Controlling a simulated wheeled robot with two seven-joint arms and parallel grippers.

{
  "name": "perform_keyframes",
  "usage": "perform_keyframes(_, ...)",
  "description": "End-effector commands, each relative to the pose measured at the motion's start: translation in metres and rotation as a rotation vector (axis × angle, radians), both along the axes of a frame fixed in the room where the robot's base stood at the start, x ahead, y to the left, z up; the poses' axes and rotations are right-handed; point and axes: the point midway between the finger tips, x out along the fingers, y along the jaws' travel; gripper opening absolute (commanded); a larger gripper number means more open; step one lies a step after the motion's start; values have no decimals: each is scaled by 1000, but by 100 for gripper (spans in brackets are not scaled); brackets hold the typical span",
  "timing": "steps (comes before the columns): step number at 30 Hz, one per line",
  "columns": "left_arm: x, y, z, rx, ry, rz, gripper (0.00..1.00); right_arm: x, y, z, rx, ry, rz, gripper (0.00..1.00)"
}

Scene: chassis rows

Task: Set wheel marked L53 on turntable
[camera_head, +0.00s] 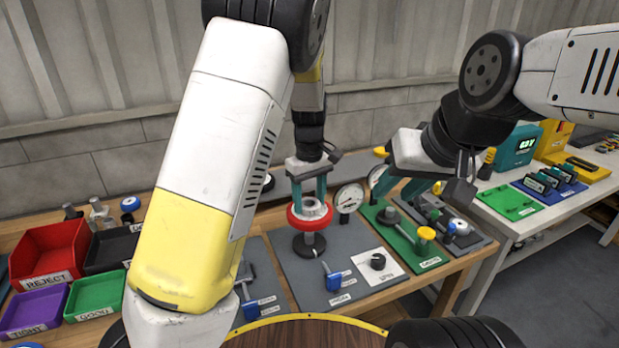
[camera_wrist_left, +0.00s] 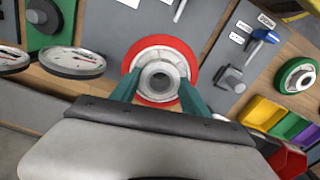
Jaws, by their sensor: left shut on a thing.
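A red-rimmed wheel with a grey hub (camera_head: 296,221) is held level between the teal fingers of my left gripper (camera_head: 310,202). In the left wrist view, the wheel (camera_wrist_left: 190,58) lies between both fingertips (camera_wrist_left: 160,92). I cannot read any marking on it. A round black stand, apparently the turntable (camera_head: 309,246), is directly below the wheel on a grey mat; I cannot tell whether they touch. My right gripper (camera_head: 398,188) hangs to the right above the green mat, its teal fingers apart and apparently empty.
Two dial gauges stand near the wheel, one (camera_head: 348,199) close on its right. Red (camera_head: 50,255), purple (camera_head: 33,311) and green (camera_head: 95,295) bins stand left. A green-rimmed wheel (camera_wrist_left: 297,75) shows in the left wrist view.

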Motion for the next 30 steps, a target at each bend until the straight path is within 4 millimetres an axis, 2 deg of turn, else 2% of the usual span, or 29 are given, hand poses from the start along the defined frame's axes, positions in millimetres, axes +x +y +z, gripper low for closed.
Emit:
perform_keyframes(8, 0, 0, -9, -1, 1, -1, 0, 0, 0, 0, 0, -1, 0, 36)
perform_keyframes(20, 0, 0, -43, 0, 1, 0, 0, 0, 0, 0, 0, 0, 0, 36)
perform_keyframes(30, 0, 0, -46, 0, -1, 0, 0, 0, 0, 0, 0, 0, 0, 36)
